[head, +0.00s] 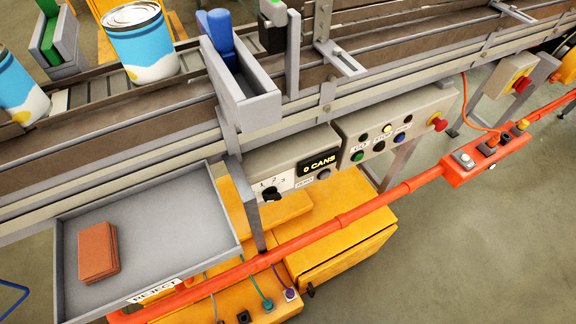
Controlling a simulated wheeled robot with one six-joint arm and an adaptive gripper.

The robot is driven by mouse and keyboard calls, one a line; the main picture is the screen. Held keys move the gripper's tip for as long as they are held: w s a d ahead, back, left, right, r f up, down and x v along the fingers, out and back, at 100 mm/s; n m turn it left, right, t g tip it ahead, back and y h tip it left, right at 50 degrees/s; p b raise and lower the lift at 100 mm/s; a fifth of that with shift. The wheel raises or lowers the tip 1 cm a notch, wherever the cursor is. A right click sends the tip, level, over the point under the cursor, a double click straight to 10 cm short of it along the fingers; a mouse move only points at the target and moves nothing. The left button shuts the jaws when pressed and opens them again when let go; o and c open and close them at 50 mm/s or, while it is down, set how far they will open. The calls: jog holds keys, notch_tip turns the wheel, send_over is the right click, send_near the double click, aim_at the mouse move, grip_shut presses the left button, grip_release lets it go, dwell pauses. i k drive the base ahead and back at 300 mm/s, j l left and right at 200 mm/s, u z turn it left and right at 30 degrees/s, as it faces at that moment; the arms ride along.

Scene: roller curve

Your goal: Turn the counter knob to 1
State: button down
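The counter knob (271,194) is a small black rotary knob on a white plate marked 1, 2 and 3. It sits on the front of a beige counter box (290,150) below the conveyor rail. I cannot tell for sure which number the knob points to. A small grey button (323,174) is below the display, by a white label. My gripper is not in view.
A grey reject tray (190,215) holding brown-red blocks (97,250) juts out left of the knob. An orange rail (330,225) crosses in front, below the knob. A button panel (395,125) is to the right. Blue-and-white cans (140,45) stand on the conveyor. Floor is open at lower right.

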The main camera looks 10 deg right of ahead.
aim_at(271, 193)
jog(key=k+l+u, duration=0.2)
jog(key=l+u, duration=0.15)
jog(key=k+l+u, duration=0.3)
